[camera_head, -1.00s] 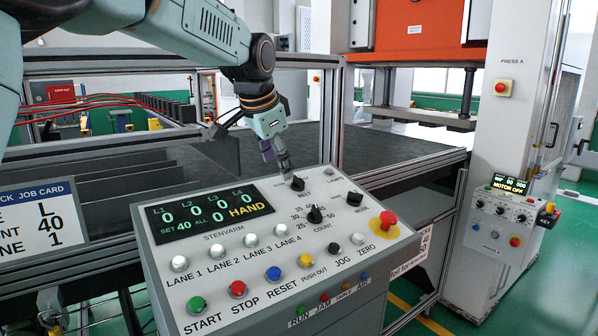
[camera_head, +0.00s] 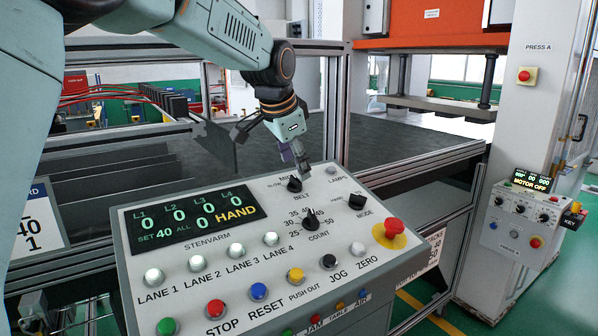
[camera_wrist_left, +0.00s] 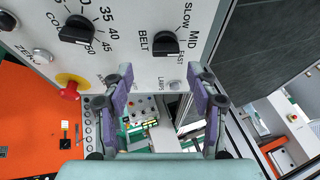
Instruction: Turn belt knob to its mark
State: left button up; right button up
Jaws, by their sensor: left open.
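The belt knob (camera_head: 295,184) is a black knob at the top of the grey control panel (camera_head: 222,252), above the word BELT. In the left wrist view the belt knob (camera_wrist_left: 165,44) sits beside the labels SLOW, MID and FAST. I cannot tell surely which label its pointer faces. My left gripper (camera_head: 278,150) hangs over the panel's back edge, with one fingertip close above the knob in the head view. In the wrist view the left gripper (camera_wrist_left: 163,92) is open, its purple-grey fingers apart and empty, with the knob outside them. Contact is not visible. My right gripper is out of view.
The count knob (camera_head: 310,219), mode knob (camera_head: 357,202) and red stop button (camera_head: 393,228) are near the belt knob. Lit buttons and a display (camera_head: 194,216) fill the left side. A dark table (camera_head: 390,140) lies behind the panel.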

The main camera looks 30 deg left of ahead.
aim_at(293, 178)
pick_arm(q)
jog(key=f, duration=0.1)
jog(key=w+a+f, duration=0.2)
jog(key=shift+f+p, duration=0.35)
jog(key=shift+f, duration=0.05)
jog(key=shift+w+f, duration=0.25)
jog(key=shift+f, duration=0.05)
jog(key=shift+w+d+f, duration=0.1)
jog(key=shift+d, duration=0.4)
jog(key=shift+s+d+r, duration=0.25)
jog(key=shift+s, duration=0.05)
jog(key=shift+a, duration=0.15)
jog(key=shift+c, duration=0.7)
jog(key=shift+w+a+f, duration=0.15)
jog(key=shift+a+f, duration=0.05)
jog(key=shift+a, duration=0.25)
jog(key=c, duration=0.3)
jog(key=shift+c, duration=0.7)
jog(key=shift+d+r, duration=0.1)
jog(key=shift+d, duration=0.2)
jog(key=c, duration=0.3)
jog(key=shift+w+a, duration=0.1)
jog(key=shift+c, duration=1.3)
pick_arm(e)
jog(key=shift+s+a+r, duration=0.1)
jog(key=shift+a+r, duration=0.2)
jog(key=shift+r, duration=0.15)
